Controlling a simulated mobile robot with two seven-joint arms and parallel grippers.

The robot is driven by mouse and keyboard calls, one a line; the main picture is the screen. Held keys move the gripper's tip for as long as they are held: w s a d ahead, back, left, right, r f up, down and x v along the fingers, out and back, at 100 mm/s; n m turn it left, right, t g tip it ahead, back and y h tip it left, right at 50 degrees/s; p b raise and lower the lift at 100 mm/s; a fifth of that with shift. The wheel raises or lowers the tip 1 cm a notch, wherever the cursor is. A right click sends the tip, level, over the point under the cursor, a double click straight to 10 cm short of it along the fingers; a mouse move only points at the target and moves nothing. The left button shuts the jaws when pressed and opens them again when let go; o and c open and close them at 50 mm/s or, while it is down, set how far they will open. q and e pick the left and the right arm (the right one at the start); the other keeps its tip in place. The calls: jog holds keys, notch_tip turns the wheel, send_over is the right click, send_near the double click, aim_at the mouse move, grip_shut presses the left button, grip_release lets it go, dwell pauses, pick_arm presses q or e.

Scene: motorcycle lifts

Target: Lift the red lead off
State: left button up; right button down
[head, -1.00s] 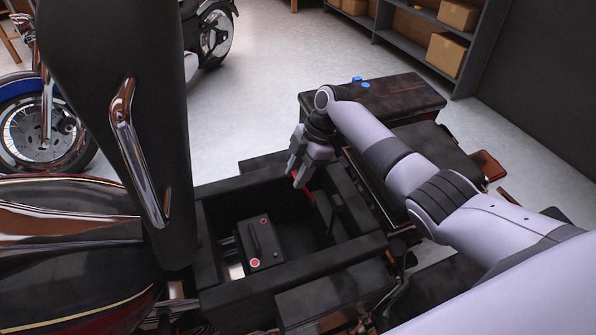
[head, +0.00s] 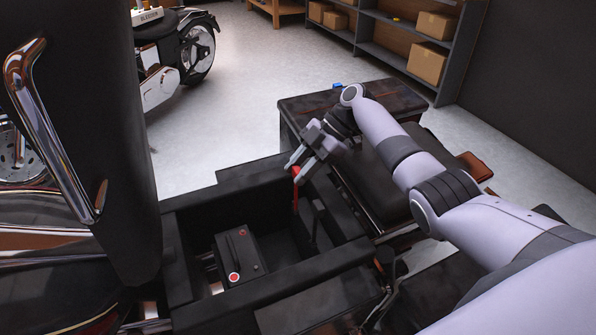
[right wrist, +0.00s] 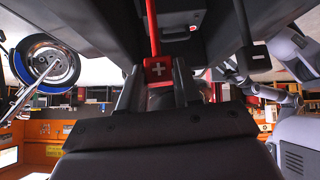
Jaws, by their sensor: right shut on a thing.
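My right gripper (head: 297,169) is shut on the red lead (head: 295,197) by its end, at the far right inner side of the open black compartment. In the right wrist view the red end with a white plus (right wrist: 158,69) sits between my two fingers. The lead's red cable runs down into the compartment. My left gripper is out of view.
The compartment's black frame (head: 300,268) surrounds the battery. A raised black panel with a chrome handle (head: 45,140) fills the left. A dark seat and box (head: 360,105) lie behind my right arm. Shelves with cartons (head: 428,60) stand at the back; open floor lies between.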

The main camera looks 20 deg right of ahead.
jog(key=shift+r, duration=0.1)
jog(key=c, duration=0.8)
grip_release()
jog(key=v, duration=0.7)
jog(key=shift+r, duration=0.1)
